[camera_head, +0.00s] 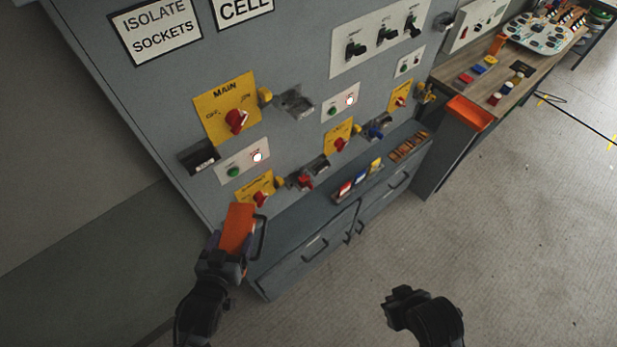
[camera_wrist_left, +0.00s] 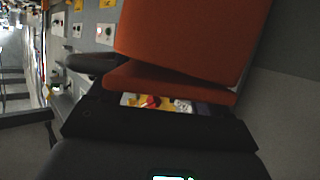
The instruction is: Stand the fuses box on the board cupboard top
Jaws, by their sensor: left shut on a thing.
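My left gripper (camera_head: 226,258) is shut on an orange box, the likely fuses box (camera_head: 238,228); no lettering on it is readable. It is held tilted in front of the left end of the board cupboard top (camera_head: 290,222), a grey ledge below the panel. In the left wrist view the box (camera_wrist_left: 190,35) fills the upper middle, above the dark gripper (camera_wrist_left: 155,120). Whether the box touches the ledge is unclear. My right gripper (camera_head: 400,297) hangs over the floor, apart from everything; its jaws are too dark to read.
The grey panel (camera_head: 290,60) with switches and padlocks rises behind the ledge. A card rack (camera_head: 358,183) and a brown tray (camera_head: 408,147) occupy the ledge's middle and right; its left part is bare. A wooden bench (camera_head: 510,75) with an orange bin (camera_head: 470,112) stands right.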

